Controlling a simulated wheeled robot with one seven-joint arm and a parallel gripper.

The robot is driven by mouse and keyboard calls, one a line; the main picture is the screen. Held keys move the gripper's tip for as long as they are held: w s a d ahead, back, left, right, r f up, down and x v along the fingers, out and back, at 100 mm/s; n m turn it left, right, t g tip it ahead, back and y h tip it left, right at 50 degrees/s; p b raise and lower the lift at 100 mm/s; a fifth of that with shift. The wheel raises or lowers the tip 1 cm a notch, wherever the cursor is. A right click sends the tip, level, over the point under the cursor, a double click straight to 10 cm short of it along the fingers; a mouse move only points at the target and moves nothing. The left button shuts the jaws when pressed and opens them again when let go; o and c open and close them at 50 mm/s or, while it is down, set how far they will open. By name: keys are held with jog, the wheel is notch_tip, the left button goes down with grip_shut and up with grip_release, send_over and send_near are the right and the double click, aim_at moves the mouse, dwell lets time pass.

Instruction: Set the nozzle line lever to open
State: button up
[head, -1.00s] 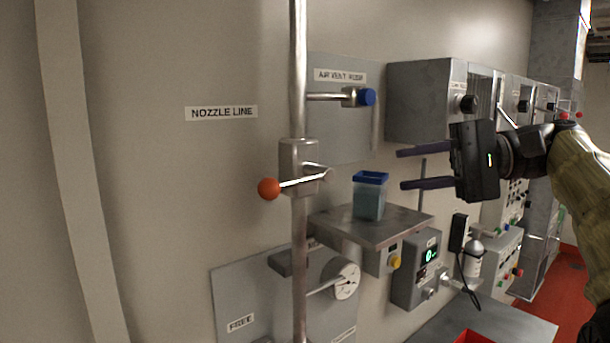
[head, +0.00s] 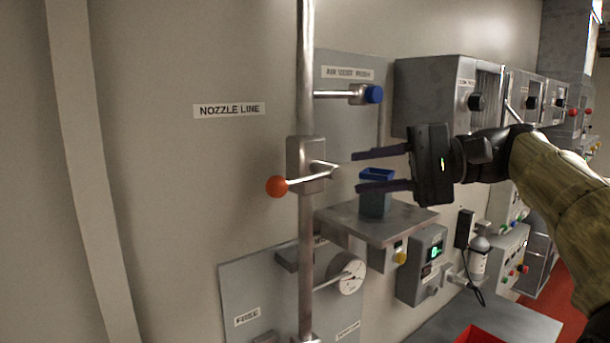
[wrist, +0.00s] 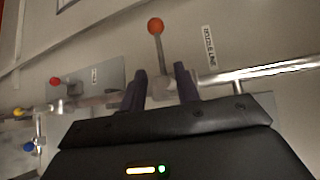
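The nozzle line lever (head: 300,182) is a thin metal rod with an orange ball knob (head: 277,186). It sticks out sideways from a grey valve block (head: 306,152) on a vertical metal pipe, beside the "NOZZLE LINE" label (head: 229,110). My gripper (head: 356,172) is open and empty, its two dark fingers pointing left toward the valve, to the right of the lever and apart from it in the head view. In the wrist view the orange knob (wrist: 155,25) and lever show beyond the two open fingers (wrist: 160,80); the valve block is partly hidden behind them.
A blue-handled air vent valve (head: 373,94) is above right. A shelf (head: 400,228) with a blue container (head: 375,195) stands just below my gripper. A round gauge (head: 346,274) is below the lever. Grey control boxes (head: 440,95) line the wall at right.

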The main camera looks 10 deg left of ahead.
aim_at(311, 179)
jog(key=a, duration=0.3)
jog(key=a+p, duration=0.1)
jog(key=a, duration=0.1)
jog(key=a+f+p, duration=0.1)
jog(key=a, duration=0.2)
jog(key=shift+s+a+f, duration=0.1)
jog(key=shift+s+a, duration=0.2)
jog(key=shift+a+f, duration=0.2)
jog(key=shift+a, duration=0.4)
grip_shut()
